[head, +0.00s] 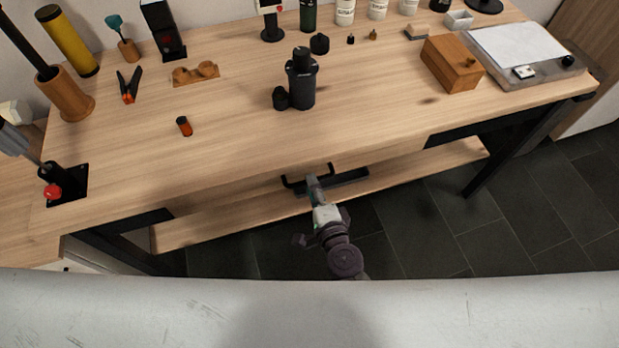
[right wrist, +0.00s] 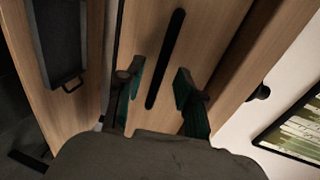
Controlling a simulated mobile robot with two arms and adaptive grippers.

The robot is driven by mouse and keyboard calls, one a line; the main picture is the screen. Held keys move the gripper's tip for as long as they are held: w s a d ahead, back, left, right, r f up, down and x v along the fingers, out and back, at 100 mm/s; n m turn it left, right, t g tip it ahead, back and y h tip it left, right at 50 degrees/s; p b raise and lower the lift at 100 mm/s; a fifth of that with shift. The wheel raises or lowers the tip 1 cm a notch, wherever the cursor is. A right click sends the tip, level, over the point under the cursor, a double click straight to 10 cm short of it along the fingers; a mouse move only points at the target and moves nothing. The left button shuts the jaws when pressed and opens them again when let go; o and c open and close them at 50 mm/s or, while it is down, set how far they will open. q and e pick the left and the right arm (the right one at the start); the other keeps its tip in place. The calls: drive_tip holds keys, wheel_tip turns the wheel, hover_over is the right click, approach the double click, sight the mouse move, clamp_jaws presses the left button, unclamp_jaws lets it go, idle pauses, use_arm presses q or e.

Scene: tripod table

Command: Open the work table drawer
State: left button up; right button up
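The work table (head: 220,150) has a light wood top. In the right wrist view the handle (right wrist: 166,55) runs across a wooden front panel (right wrist: 205,35), which I take as the drawer front. Depth to the handle is unclear. My left gripper is not in view.
A dark tray (right wrist: 57,40) with a small handle shows on the lower shelf (head: 215,222). A black bottle-like device (head: 302,80), a wooden box (head: 452,62) and several tools stand on the tabletop. Dark table legs (head: 520,145) stand at the sides. Dark floor lies in front.

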drive_tip(key=shift+x, duration=1.45)
drive_tip(key=shift+c, duration=0.4)
clamp_jaws()
